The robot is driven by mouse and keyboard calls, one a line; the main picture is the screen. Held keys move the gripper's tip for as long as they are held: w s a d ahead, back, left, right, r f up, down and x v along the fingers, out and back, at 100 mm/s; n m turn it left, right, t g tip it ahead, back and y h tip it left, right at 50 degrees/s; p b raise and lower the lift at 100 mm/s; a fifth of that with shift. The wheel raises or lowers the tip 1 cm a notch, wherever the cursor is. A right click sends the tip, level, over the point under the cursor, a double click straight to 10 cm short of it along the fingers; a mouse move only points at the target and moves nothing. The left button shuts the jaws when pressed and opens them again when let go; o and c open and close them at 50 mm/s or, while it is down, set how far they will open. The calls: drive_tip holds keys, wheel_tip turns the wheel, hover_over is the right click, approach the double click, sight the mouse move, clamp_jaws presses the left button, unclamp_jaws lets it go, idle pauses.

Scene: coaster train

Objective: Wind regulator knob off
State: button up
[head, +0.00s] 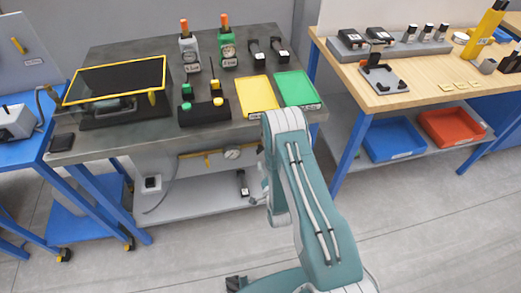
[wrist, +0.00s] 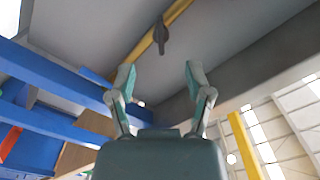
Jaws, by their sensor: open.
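A yellow pipe (head: 200,155) with a round gauge (head: 232,154) runs under the grey bench's top. A small dark part (head: 243,183) stands below the gauge, just left of my arm. In the wrist view, my gripper (wrist: 160,74) is open and empty. Beyond its fingertips, a grey handle-like part (wrist: 160,36) sits on a yellow bar (wrist: 143,46), apart from the fingers and roughly centred between them. I cannot tell for sure whether this part is the regulator knob. In the head view my arm hides most of the gripper.
The grey bench (head: 110,140) holds a yellow-framed screen (head: 120,80), green and yellow trays, and gauge units. A lower shelf (head: 190,197) lies beneath. A wooden bench (head: 400,95) with blue legs stands right. Blue beams (wrist: 50,75) show left in the wrist view.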

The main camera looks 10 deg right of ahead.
sight(261, 152)
drive_tip(key=w, duration=0.8)
drive_tip(key=shift+w, duration=0.15)
drive_tip(key=shift+c, duration=0.3)
clamp_jaws()
